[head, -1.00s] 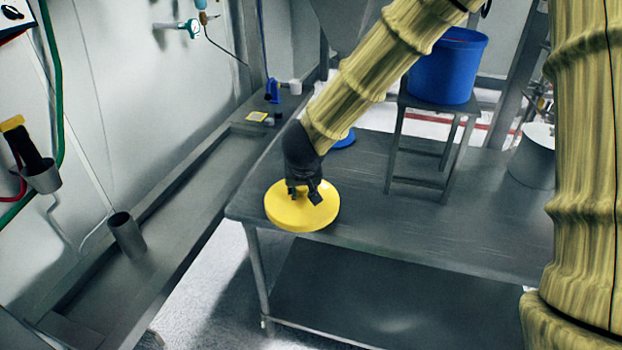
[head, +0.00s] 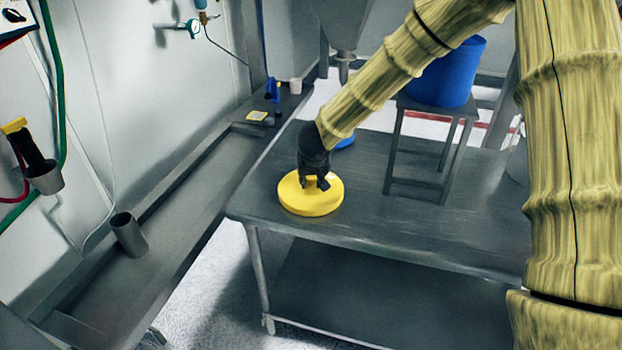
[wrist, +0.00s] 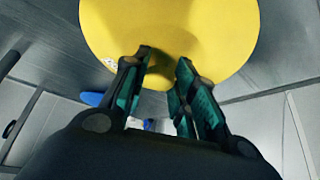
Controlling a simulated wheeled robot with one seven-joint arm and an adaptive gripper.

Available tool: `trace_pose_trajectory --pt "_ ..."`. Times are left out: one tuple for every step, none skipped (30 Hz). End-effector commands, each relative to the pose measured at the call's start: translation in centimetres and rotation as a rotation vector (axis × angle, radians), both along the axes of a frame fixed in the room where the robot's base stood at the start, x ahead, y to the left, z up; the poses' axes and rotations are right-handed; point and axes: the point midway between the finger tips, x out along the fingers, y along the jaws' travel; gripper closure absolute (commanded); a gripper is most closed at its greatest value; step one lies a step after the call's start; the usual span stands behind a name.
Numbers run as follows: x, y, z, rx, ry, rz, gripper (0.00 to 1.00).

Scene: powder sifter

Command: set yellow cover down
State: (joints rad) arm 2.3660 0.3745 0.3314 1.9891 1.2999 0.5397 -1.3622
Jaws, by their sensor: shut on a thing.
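The yellow cover (head: 311,203) is a round flat disc at the near left corner of the grey metal table (head: 400,225). My gripper (head: 314,183) points down at the top of the cover and is shut on it near its middle. In the wrist view the cover (wrist: 225,30) fills the top, with my gripper's two fingers (wrist: 161,80) reaching to it. What the fingers pinch is hard to make out. The cover looks level and at or very close to the tabletop; I cannot tell whether it touches.
A blue bucket (head: 447,78) stands on a small metal stand (head: 433,108) at the table's back. A blue round thing (head: 345,139) lies behind my gripper. A long grey ledge (head: 185,185) runs along the left wall.

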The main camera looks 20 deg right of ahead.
Motion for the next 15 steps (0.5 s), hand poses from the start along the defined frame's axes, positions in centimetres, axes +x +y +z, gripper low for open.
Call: trace_pose_trajectory --pt "0.04 0.03 -0.26 0.001 -0.001 0.0 0.98" --pt "0.06 0.04 -0.31 0.0 -0.002 0.0 0.98" --pt "0.06 0.05 -0.32 0.0 -0.002 0.0 0.98" --pt "0.07 0.05 -0.3 0.0 -0.003 0.0 0.98" --pt "0.06 0.05 -0.28 0.0 -0.003 0.0 0.98" --pt "0.05 0.05 -0.29 0.0 -0.003 0.0 0.98" --pt "0.05 0.05 -0.29 0.0 -0.002 0.0 0.98" --pt "0.05 0.05 -0.3 0.0 -0.002 0.0 0.98" --pt "0.04 0.05 -0.33 0.0 -0.002 0.0 0.98" --pt "0.03 0.05 -0.38 0.0 -0.002 0.0 0.98" --pt "0.02 0.05 -0.44 0.0 -0.002 0.0 0.98" --pt "0.02 0.05 -0.55 0.0 -0.001 0.0 0.98" --pt "0.01 0.04 -0.6 0.0 -0.001 0.0 0.71" --pt "0.02 0.04 -0.58 0.0 -0.001 0.0 0.65" --pt "0.02 0.04 -0.58 0.0 -0.001 0.0 0.58"
